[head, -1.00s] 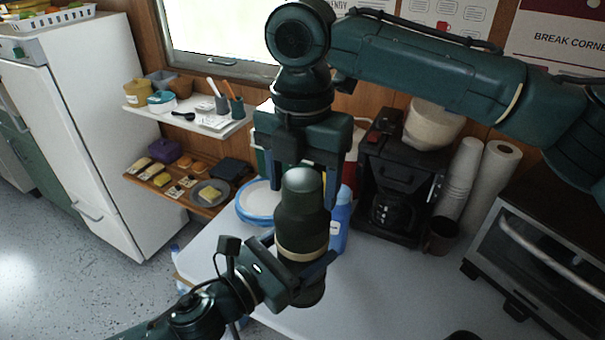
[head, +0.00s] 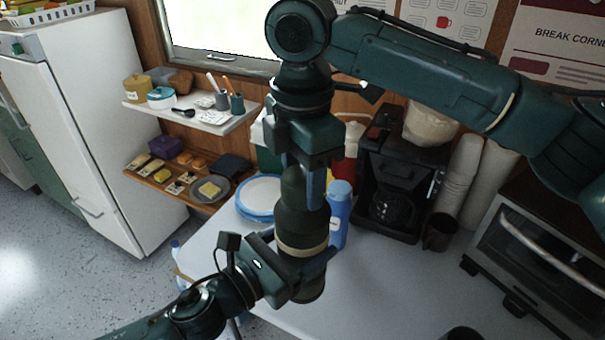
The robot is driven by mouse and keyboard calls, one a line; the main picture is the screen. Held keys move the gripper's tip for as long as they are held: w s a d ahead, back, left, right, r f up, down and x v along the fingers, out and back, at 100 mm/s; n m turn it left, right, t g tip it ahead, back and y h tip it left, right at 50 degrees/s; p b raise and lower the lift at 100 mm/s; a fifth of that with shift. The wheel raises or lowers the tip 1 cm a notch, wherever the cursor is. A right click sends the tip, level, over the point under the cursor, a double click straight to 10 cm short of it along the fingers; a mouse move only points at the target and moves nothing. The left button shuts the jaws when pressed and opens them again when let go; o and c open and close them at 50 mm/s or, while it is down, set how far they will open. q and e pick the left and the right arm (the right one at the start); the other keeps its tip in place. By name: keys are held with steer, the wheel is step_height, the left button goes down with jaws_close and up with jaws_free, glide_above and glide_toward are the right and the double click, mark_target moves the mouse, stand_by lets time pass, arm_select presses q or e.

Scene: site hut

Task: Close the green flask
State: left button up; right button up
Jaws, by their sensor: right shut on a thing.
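The green flask (head: 301,223) stands upright above the front of the white table, with a pale band round its body. My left gripper (head: 300,258) is shut around the body at and below the band. My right gripper (head: 304,185) comes down from above and is shut on the dark green cap (head: 292,187) at the flask's top. The cap is in line with the flask. The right fingers partly hide where cap and flask meet, so I cannot tell whether the cap is screwed tight.
A blue bottle (head: 339,213) stands close behind the flask on the right. Blue-rimmed plates (head: 259,196) lie on the table (head: 380,290) to the left. A coffee maker (head: 391,190), dark mug (head: 439,232) and toaster oven (head: 535,250) stand right. The table's front right is mostly clear.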

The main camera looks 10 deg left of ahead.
steer(key=m, duration=0.4)
steer(key=shift+m, duration=0.3)
steer(key=m, duration=1.1)
steer(key=o, duration=1.1)
steer(key=shift+r, duration=2.25)
steer(key=shift+c, duration=0.5)
